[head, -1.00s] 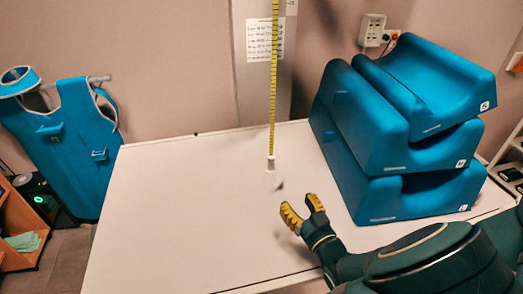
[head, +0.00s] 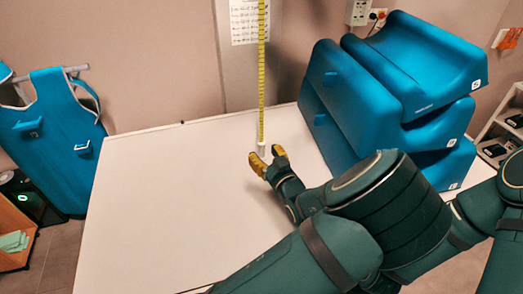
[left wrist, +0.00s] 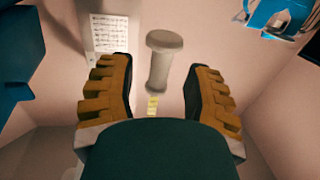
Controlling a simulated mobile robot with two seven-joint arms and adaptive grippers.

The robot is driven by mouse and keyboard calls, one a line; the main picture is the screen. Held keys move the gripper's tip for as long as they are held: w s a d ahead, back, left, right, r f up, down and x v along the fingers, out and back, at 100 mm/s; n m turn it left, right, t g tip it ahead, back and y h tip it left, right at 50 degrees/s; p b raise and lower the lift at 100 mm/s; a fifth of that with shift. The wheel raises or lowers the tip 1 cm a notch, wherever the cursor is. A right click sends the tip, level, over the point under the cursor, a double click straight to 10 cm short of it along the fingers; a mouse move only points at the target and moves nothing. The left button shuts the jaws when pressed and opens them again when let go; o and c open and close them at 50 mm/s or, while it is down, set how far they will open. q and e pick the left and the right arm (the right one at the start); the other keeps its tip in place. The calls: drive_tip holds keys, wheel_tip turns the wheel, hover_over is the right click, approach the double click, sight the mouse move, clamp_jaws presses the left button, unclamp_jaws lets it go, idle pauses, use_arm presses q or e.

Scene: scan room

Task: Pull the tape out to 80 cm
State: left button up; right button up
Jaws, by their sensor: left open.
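A yellow measuring tape (head: 262,75) hangs down in front of the wall panel and ends in a small white pull handle (head: 262,149). My left gripper (head: 265,155) is open just below and at this handle. In the left wrist view the pale, round-ended handle (left wrist: 158,62) shows between the two spread fingers, with a gap on both sides. A short piece of yellow tape (left wrist: 153,106) shows at its lower end. The upper end of the tape is out of view. My right gripper is not in view.
A white table (head: 160,210) spreads under the tape, with its left part clear. Blue foam blocks (head: 385,100) are stacked at its right. A blue apron (head: 55,135) hangs at the left wall. A printed sheet (head: 245,20) is behind the tape.

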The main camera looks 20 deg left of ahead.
use_arm(q)
drive_tip(key=shift+x, duration=1.25)
drive_tip(key=shift+c, duration=0.4)
clamp_jaws()
drive_tip(key=shift+f+b, duration=0.4)
drive_tip(key=shift+f, duration=0.2)
drive_tip(key=shift+o, duration=0.4)
unclamp_jaws()
drive_tip(key=shift+r, duration=0.1)
drive_tip(key=v, duration=1.2)
drive_tip(key=shift+d, duration=0.1)
